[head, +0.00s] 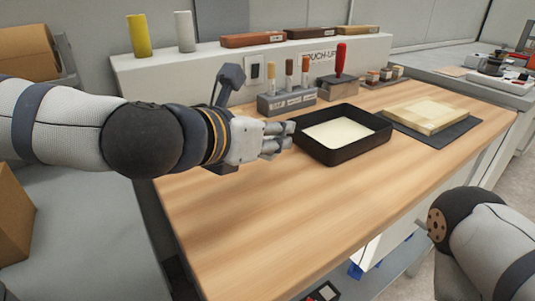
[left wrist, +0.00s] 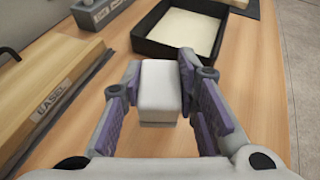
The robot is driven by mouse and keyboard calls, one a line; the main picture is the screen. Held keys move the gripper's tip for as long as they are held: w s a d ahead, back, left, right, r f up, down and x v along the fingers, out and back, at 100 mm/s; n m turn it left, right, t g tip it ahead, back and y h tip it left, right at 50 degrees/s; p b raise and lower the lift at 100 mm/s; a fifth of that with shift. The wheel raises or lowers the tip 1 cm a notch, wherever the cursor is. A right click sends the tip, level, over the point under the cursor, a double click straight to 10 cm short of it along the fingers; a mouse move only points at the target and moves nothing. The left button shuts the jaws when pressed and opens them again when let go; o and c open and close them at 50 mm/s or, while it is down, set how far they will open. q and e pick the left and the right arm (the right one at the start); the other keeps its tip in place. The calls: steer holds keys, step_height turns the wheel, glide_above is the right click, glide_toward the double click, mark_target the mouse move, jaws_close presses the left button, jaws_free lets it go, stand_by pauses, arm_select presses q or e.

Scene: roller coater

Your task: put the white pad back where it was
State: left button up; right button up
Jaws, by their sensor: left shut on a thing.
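The white pad (left wrist: 158,92) is a small white block. My left gripper (head: 276,146) is shut on it. In the left wrist view the pad sits between the two finger pairs, apparently clear of the table. In the head view I cannot make out the pad apart from the pale fingers. The left gripper is just left of a black tray (head: 345,160) with a cream floor. The tray also shows beyond the pad in the left wrist view (left wrist: 163,47). My right gripper is out of view; only part of its arm shows at the lower right.
A grey holder (head: 287,104) with upright sticks stands behind the gripper. A red-handled tool (head: 340,60) stands farther right. A pale block (head: 426,115) lies on a dark mat at right. A labelled wooden board (left wrist: 50,75) is left of the pad. The front tabletop (head: 270,225) is clear.

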mark_target(268, 171)
arm_select(q)
steer(key=shift+w+f, duration=0.45)
steer(key=shift+f, duration=0.1)
steer(key=f, duration=0.2)
steer(key=w+f+b, duration=0.1)
steer(key=f, duration=0.1)
steer(key=shift+a, duration=0.15)
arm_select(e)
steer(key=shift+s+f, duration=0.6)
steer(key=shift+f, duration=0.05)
arm_select(q)
steer(key=shift+f, duration=0.2)
steer(key=o, duration=1.1)
steer(key=shift+o, duration=0.2)
